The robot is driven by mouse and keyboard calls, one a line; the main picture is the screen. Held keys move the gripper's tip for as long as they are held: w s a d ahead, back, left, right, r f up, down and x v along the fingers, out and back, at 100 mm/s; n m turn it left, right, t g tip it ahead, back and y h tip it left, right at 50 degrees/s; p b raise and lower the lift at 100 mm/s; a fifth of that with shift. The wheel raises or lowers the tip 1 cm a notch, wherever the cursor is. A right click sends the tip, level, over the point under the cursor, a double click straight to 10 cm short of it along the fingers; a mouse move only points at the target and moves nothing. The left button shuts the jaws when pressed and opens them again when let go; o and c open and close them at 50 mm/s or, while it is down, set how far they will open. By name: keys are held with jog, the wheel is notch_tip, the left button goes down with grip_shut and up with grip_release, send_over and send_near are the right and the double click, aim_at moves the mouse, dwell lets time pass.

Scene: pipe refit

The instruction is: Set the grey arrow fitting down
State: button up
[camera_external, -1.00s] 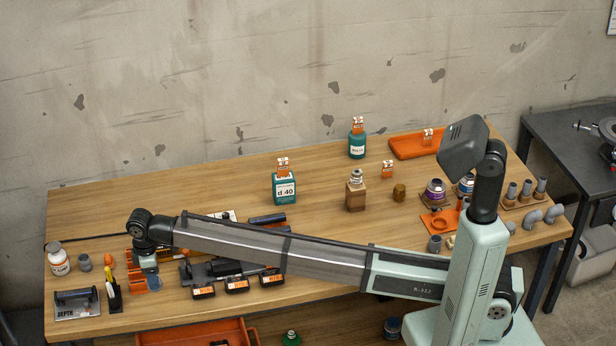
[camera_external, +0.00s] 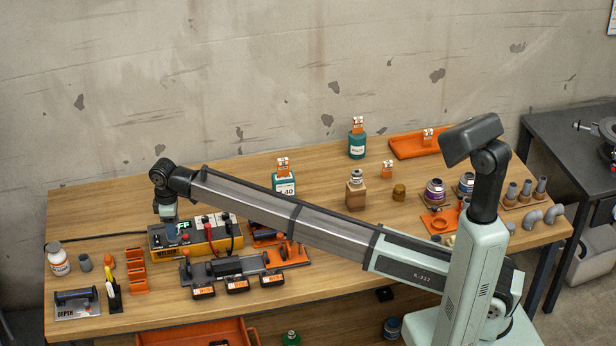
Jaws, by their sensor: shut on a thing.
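My gripper (camera_external: 169,224) points down at the left part of the bench, in front of the yellow welder box (camera_external: 195,238) as seen here. It is shut on a small grey-blue piece, taken to be the grey arrow fitting, which shows only as a little patch at the fingertips. Its shape and any arrow on it are too small to make out. The gripper overlaps the welder's left end in the picture, and I cannot tell how high the piece is above the bench.
An orange slotted rack (camera_external: 138,271) stands in front of the welder. A grey and orange jig (camera_external: 232,268) lies to its right. A white bottle (camera_external: 58,258), a grey coupling (camera_external: 84,263) and a pen holder (camera_external: 114,297) stand at the left. The bench's back left (camera_external: 120,195) is clear.

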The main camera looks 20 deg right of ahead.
jog(key=w+d+m, duration=0.4)
jog(key=w+d, duration=2.1)
jog(key=shift+d+f+n, duration=0.1)
jog(key=shift+f+n, duration=0.65)
jog(key=shift+f, duration=1.7)
jog(key=shift+d+f+n, duration=0.1)
jog(key=shift+f+n, duration=0.65)
jog(key=shift+f, duration=1.7)
jog(key=o, duration=1.1)
jog(key=shift+f, duration=0.15)
jog(key=shift+c, duration=0.2)
notch_tip(320, 180, up, 12)
jog(key=shift+r, duration=0.2)
